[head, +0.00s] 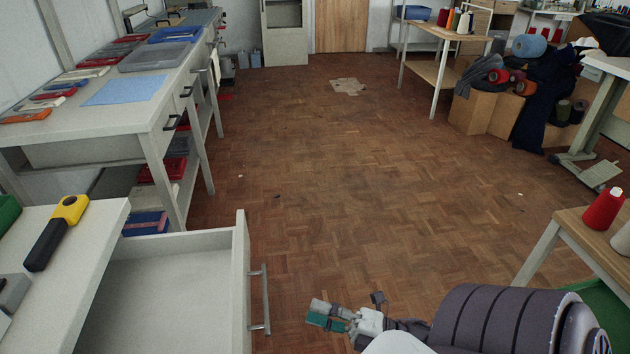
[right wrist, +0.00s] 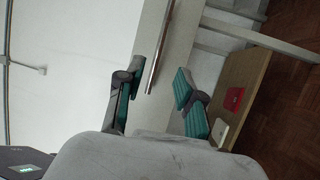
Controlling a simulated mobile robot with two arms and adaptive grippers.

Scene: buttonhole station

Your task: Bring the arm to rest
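My right gripper (head: 325,314) is low in the head view, to the right of an open drawer (head: 170,285) and apart from its metal handle (head: 266,300). In the right wrist view my right gripper (right wrist: 158,75) has its two green-padded fingers spread, with nothing held between them. The handle bar (right wrist: 160,50) shows beyond the gap between the fingers. My right arm comes in from the lower right of the head view. My left gripper is in neither view.
A worktop with a yellow-and-black tool (head: 58,230) is at the left by the drawer. A long bench (head: 130,110) stands behind it. A small table with a red spool (head: 603,208) is at the right. The wooden floor (head: 350,180) between is mostly clear.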

